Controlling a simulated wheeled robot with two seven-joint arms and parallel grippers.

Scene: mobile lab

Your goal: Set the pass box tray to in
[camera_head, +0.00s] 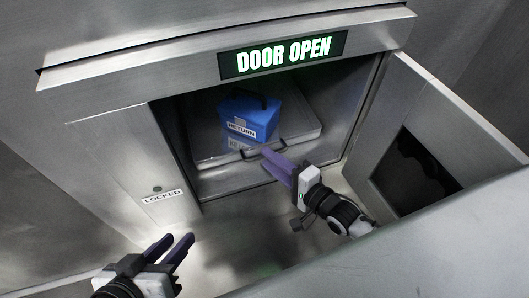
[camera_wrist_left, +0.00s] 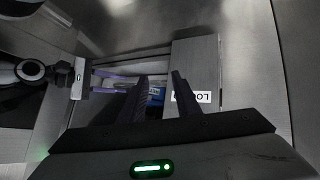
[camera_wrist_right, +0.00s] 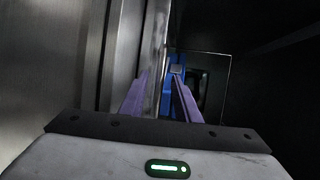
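A lit sign (camera_head: 283,54) above the opening reads DOOR OPEN. The door (camera_head: 445,135), with a dark window, stands swung open to the right, beside my right arm. A LOCKED label (camera_head: 162,197) is on the left front panel. The floor before the opening is clear.

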